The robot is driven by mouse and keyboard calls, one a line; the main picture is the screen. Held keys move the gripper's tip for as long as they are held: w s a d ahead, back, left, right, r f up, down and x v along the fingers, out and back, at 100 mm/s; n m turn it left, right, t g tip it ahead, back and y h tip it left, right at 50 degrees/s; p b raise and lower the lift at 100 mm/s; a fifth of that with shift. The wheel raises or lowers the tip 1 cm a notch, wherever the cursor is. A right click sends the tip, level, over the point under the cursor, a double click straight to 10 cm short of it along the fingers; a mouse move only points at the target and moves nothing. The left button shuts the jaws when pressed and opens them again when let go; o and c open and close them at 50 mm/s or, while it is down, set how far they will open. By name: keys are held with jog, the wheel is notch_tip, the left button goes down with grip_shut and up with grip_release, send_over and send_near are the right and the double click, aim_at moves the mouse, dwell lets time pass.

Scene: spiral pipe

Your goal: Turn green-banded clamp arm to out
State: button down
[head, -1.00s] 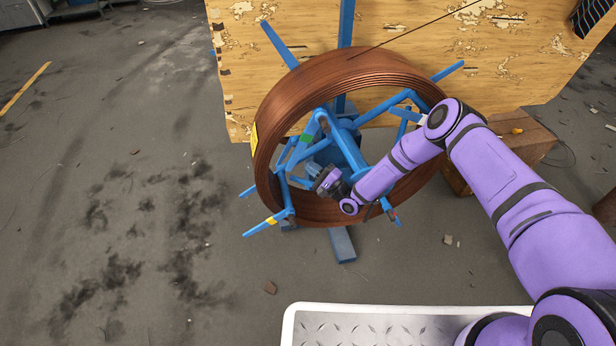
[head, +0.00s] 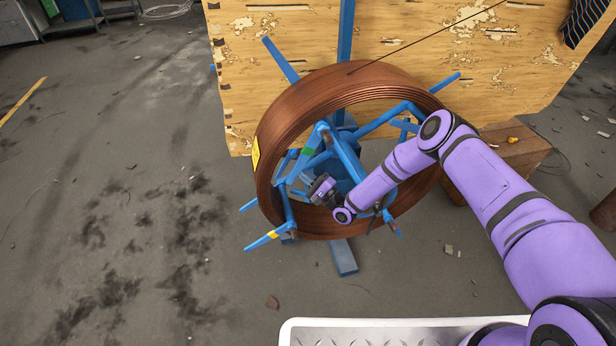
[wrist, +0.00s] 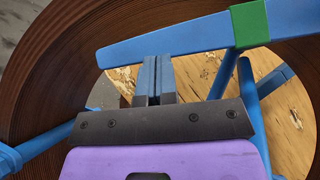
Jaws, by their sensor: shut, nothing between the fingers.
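The green-banded clamp arm (head: 310,148) is a blue bar on the reel frame, inside the upper left of the copper coil (head: 330,90). Its green band (wrist: 249,24) shows at the upper right in the wrist view, and the blue bar (wrist: 190,40) runs left from it across the picture. My gripper (head: 312,184) is inside the coil's opening, below the green band. In the wrist view my gripper (wrist: 154,78) has its fingers together with nothing between them. The fingertips are close to the bar's lower edge; I cannot tell whether they touch it.
A yellow-banded blue arm (head: 268,237) sticks out at the coil's lower left. A wooden board (head: 400,30) stands behind the reel. A wooden crate (head: 515,150) stands at the right. The floor (head: 120,190) on the left is mostly free.

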aim_at(275, 161)
jog(key=shift+s+a+r+m+t, duration=0.15)
jog(key=shift+a+m+t, duration=0.15)
jog(key=shift+a, duration=0.15)
jog(key=shift+s+a+r+m+t, duration=0.1)
jog(key=shift+a+r+m+t, duration=0.1)
jog(key=shift+a+m, duration=0.15)
jog(key=shift+m+t, duration=0.8)
jog(key=shift+m, duration=0.15)
jog(key=a, duration=0.1)
jog(key=a+r, duration=0.1)
jog(key=s+a+r, duration=0.1)
jog(key=a, duration=0.1)
jog(key=shift+r, duration=0.25)
jog(key=shift+s+a+r, duration=0.3)
jog(key=shift+a+r, duration=0.5)
jog(key=shift+a, duration=0.05)
jog(key=shift+f, duration=0.1)
